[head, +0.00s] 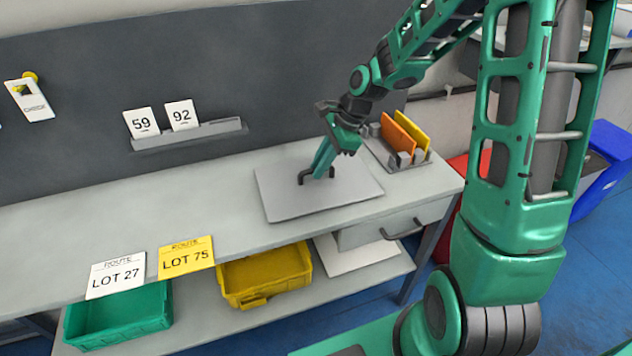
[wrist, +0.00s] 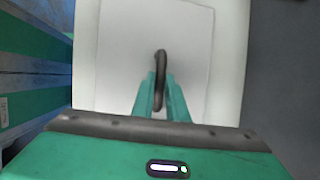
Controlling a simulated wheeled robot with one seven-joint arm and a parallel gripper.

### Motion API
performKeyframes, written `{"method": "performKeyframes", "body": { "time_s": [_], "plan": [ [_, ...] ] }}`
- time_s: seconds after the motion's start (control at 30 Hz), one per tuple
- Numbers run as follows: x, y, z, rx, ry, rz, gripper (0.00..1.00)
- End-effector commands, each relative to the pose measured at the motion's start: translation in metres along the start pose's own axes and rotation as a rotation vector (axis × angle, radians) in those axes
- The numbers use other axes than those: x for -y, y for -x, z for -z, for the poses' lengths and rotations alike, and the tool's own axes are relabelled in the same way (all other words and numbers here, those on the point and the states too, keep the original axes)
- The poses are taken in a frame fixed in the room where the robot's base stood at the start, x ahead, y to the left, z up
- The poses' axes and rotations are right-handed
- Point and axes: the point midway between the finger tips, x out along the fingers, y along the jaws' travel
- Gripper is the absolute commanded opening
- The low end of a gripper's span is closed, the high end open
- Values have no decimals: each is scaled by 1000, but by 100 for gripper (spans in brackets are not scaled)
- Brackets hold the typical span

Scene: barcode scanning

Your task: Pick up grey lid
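The grey lid (head: 275,197) is a flat, light grey plate with a dark bar handle (head: 303,179). It lies on the grey workbench in the head view and fills the middle of the wrist view (wrist: 190,45). My gripper (head: 319,175) points down at the handle from above. In the wrist view my gripper's green fingers (wrist: 160,85) stand on either side of the dark handle (wrist: 160,62), close against it, with no clear gap. The lid looks flat on the bench; what is under it is hidden.
A rack with orange (head: 398,136) and yellow (head: 412,130) cards stands right of the lid. LOT 27 (head: 116,275) and LOT 75 (head: 186,257) labels mark the front edge above green (head: 118,322) and yellow (head: 265,275) bins.

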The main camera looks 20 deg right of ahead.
Motion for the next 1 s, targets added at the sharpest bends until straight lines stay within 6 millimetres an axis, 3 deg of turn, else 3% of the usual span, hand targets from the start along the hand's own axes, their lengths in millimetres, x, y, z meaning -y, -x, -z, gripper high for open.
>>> {"method": "performKeyframes", "body": {
  "time_s": [0.43,0.67,0.8,1.0],
  "plan": [
    [1,2,-1,0,1,1,0],
    [4,18,-7,-1,1,4,0],
    [6,41,-20,-1,3,5,0],
    [-17,52,-68,0,6,2,0]
  ]
}}
